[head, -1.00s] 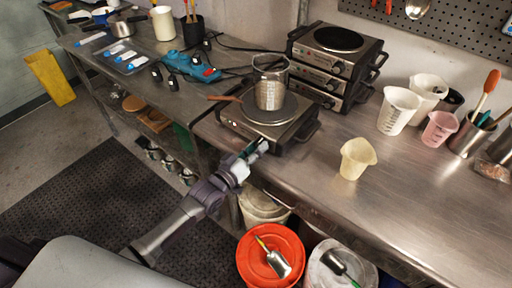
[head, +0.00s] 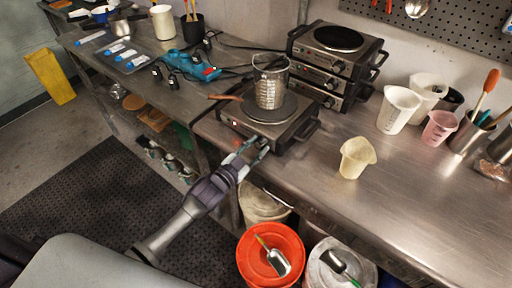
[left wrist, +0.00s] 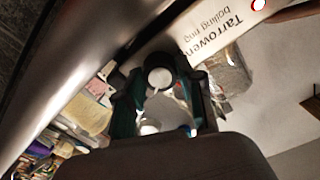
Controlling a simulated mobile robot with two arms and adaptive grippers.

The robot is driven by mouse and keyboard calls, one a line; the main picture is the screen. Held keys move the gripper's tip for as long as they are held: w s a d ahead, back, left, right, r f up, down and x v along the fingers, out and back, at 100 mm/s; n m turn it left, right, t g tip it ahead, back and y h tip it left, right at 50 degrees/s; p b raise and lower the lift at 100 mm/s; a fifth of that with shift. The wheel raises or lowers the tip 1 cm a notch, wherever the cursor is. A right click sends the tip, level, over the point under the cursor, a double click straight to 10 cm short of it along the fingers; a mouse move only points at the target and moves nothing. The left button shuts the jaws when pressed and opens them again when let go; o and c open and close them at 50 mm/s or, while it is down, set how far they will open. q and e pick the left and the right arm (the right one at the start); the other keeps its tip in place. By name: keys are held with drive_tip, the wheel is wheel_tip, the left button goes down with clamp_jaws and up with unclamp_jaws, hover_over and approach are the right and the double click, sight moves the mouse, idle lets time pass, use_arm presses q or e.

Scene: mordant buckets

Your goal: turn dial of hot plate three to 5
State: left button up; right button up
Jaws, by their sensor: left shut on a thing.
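A single hot plate (head: 230,122) stands at the front edge of the steel bench, with a metal beaker-like pot (head: 270,88) on its round plate. A small red light shows on its front panel. My left gripper (head: 260,145) is at the right part of this panel, its fingers closed at the dial, which they mostly hide. In the left wrist view the fingers (left wrist: 160,112) surround a pale round part. The panel (left wrist: 215,40) reads "Tarrowen boiling ring" there. The dial's number marks cannot be read. My right gripper is not in view.
More hot plates (head: 335,66) are stacked behind. A yellowish beaker (head: 356,158) and white jugs (head: 397,110) stand to the right. A red bucket (head: 270,250) and a white bucket (head: 335,268) are below the bench edge. Bare bench lies right of the hot plate.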

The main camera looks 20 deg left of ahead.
use_arm(q)
drive_tip(key=m+b, duration=0.1)
drive_tip(key=m, duration=0.5)
drive_tip(key=shift+f, duration=0.15)
drive_tip(key=shift+m, duration=0.4)
drive_tip(key=o, duration=1.1)
drive_tip(key=shift+o, duration=0.2)
drive_tip(key=shift+s, duration=0.15)
drive_tip(key=v, duration=1.1)
drive_tip(key=shift+s+a, duration=0.15)
drive_tip(key=shift+s, duration=0.25)
